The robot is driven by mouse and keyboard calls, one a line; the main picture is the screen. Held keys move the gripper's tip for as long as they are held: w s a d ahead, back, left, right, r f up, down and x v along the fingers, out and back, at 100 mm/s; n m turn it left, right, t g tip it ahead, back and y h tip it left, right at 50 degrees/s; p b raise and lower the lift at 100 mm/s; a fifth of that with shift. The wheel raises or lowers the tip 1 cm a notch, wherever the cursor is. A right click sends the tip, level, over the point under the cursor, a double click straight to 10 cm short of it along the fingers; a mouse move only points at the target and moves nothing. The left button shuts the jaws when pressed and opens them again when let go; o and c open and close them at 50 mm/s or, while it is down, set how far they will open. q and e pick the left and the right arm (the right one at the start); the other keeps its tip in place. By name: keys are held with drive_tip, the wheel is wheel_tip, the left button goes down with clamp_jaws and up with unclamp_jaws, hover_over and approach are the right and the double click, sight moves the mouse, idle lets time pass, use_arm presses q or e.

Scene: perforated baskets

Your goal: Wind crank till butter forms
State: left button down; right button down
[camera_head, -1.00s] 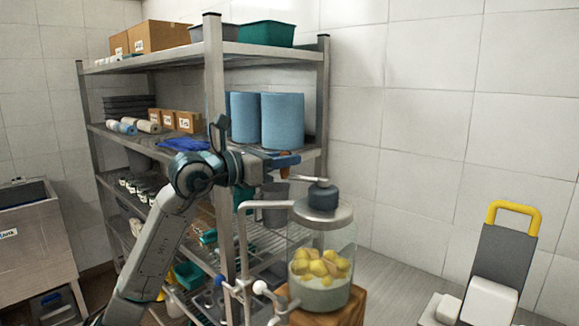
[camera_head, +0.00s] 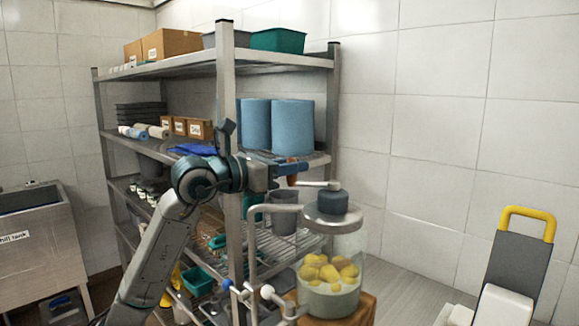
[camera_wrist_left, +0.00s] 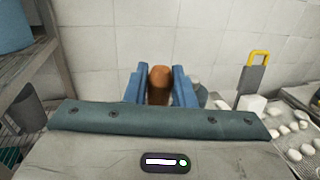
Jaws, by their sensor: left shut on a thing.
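The churn is a clear glass jar (camera_head: 345,270) with a metal lid and a dark round gear cap (camera_head: 333,203) on top. Yellow lumps (camera_head: 328,268) float above pale liquid inside it. A short metal crank arm (camera_head: 318,184) runs left from the cap. My left gripper (camera_head: 287,170) is above and left of the lid, shut on the brown crank handle (camera_head: 292,180). In the left wrist view, the handle (camera_wrist_left: 160,85) sits between the blue fingers (camera_wrist_left: 157,88). My right gripper is out of view.
A metal shelf rack (camera_head: 226,100) with blue rolls (camera_head: 292,127), boxes and bins stands close behind my left arm. The jar rests on a wooden block (camera_head: 368,305). A bent pipe (camera_head: 250,235) stands left of the jar. A yellow-handled grey object (camera_head: 525,245) is at right.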

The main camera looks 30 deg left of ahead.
use_arm(q)
drive_tip(key=c, duration=1.5)
unclamp_jaws()
drive_tip(key=shift+d, duration=0.1)
drive_tip(key=shift+o, duration=1.2)
drive_tip(key=shift+d, duration=0.15)
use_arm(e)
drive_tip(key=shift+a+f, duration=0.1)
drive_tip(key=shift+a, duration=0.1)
use_arm(q)
drive_tip(key=shift+s+a, duration=0.1)
drive_tip(key=shift+a, duration=0.1)
drive_tip(key=b+v, duration=0.7)
drive_tip(key=v, duration=0.3)
drive_tip(key=shift+s+b, duration=0.25)
drive_tip(key=shift+b, duration=0.05)
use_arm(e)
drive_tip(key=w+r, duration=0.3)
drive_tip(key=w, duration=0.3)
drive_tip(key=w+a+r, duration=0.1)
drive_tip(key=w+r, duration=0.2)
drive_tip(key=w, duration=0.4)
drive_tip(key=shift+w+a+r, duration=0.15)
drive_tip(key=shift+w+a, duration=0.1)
